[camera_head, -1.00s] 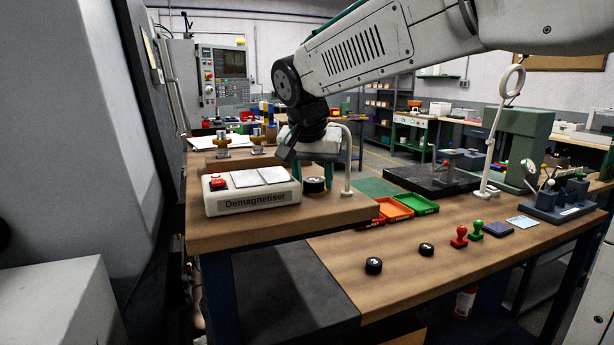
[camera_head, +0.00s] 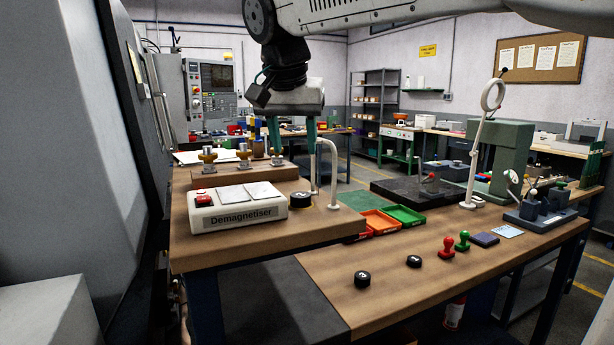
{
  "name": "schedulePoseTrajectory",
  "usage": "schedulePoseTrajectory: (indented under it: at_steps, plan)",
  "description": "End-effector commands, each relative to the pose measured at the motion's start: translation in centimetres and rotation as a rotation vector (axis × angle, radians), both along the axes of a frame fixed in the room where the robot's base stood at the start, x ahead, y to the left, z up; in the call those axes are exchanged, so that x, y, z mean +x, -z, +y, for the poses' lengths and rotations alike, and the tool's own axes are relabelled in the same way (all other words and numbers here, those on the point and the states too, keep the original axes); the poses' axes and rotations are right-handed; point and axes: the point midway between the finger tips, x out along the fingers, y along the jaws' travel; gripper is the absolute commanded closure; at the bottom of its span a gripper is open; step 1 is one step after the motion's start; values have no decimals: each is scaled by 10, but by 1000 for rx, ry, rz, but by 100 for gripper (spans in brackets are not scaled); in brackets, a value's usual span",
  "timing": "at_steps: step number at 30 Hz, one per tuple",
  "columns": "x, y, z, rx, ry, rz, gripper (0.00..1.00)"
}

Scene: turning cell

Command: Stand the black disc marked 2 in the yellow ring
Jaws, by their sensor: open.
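A black disc (camera_head: 301,201) with a white mark on top stands on the raised wooden bench, just right of the demagnetiser. A thin yellowish edge shows at its base, which may be the yellow ring; most of it is hidden. Two more black discs with white marks, a left one (camera_head: 362,279) and a right one (camera_head: 414,261), stand on the lower bench. The marks are too small to read surely. My gripper (camera_head: 294,155) is open and empty, fingers pointing down, above and apart from the disc by the demagnetiser.
The white demagnetiser (camera_head: 238,205) sits left of that disc, and a white curved post (camera_head: 333,175) stands close on its right. Orange (camera_head: 380,222) and green (camera_head: 407,215) trays, red (camera_head: 447,247) and green (camera_head: 462,241) stamps are on the lower bench. Its front is clear.

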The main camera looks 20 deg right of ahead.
Motion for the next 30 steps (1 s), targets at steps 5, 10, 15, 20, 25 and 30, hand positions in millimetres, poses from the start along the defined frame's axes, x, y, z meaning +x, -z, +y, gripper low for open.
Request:
schedulePoseTrajectory:
  at_steps: [5, 10, 15, 20, 25, 30]
  plan:
    - [-10, 4, -5, 0, -16, 13, 52]
    - [-73, 48, -31, 4, -156, 98, 52]
    - [-165, 127, -53, 33, -373, 199, 52]
    - [-228, 192, -56, 65, -532, 248, 52]
    - [-256, 225, -43, 82, -611, 268, 52]
    - [-258, 228, -42, 84, -623, 271, 52]
